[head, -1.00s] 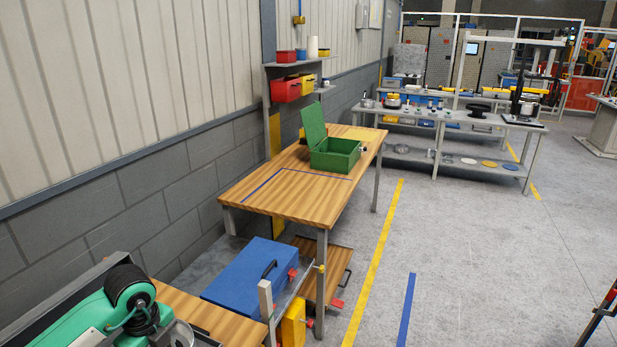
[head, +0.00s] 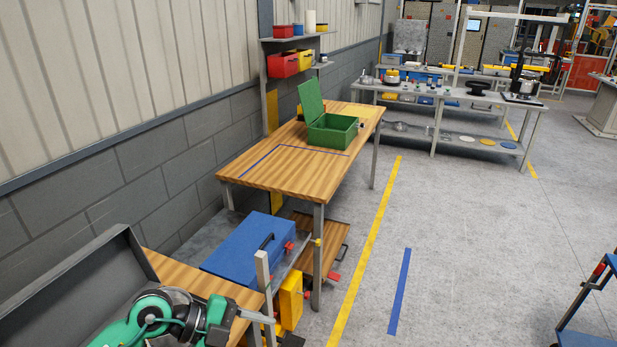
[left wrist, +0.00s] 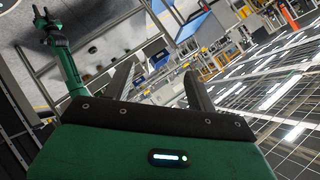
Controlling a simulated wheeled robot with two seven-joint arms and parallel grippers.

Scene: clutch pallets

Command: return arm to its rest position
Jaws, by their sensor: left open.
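My left arm (head: 150,318), green with black joints, comes in at the bottom left of the head view, beside the near wooden bench. It is folded low there, and I cannot make out its jaws clearly in that view. In the left wrist view my left gripper (left wrist: 157,72) shows two dark fingers spread apart with nothing between them. Another green arm with a dark forked end (left wrist: 50,22) shows at the upper left of the wrist view.
A wooden table (head: 262,178) holds an open green box (head: 332,133). A blue case (head: 243,250) and a yellow bin (head: 291,301) sit lower, near the left arm. Shelves with red and yellow bins (head: 283,64) stand behind. The grey floor (head: 460,250) at right is mostly clear.

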